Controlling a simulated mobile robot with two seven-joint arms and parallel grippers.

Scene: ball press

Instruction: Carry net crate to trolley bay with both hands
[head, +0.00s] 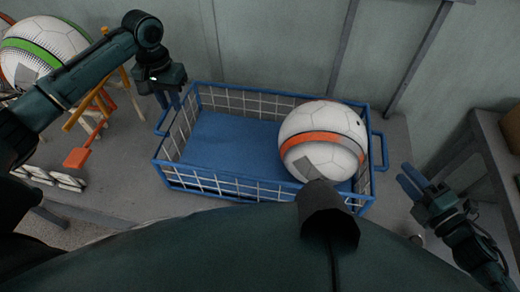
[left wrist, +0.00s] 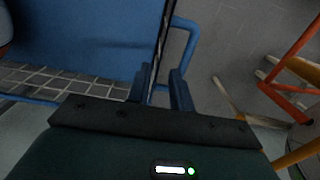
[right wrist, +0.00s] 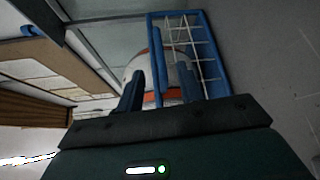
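The net crate (head: 228,148) is a blue frame with white mesh walls, a blue floor and a handle at each end. It sits on the grey surface with a white and orange ball (head: 300,122) in its right half. My left gripper (head: 171,98) is over the crate's left end by the left handle (left wrist: 191,38); its fingers are apart, with the side wall showing between them in the left wrist view (left wrist: 160,78). My right gripper (head: 409,180) is open and empty, right of the right handle (head: 381,150). In the right wrist view that handle (right wrist: 156,66) shows between the fingers, farther off.
At the left are another ball (head: 45,45) with green bands, an orange wooden frame (head: 100,105) and small white framed pieces (head: 70,180). A wall with struts (head: 280,45) stands behind the crate. A brown bench (head: 490,130) is at the right. My body covers the front.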

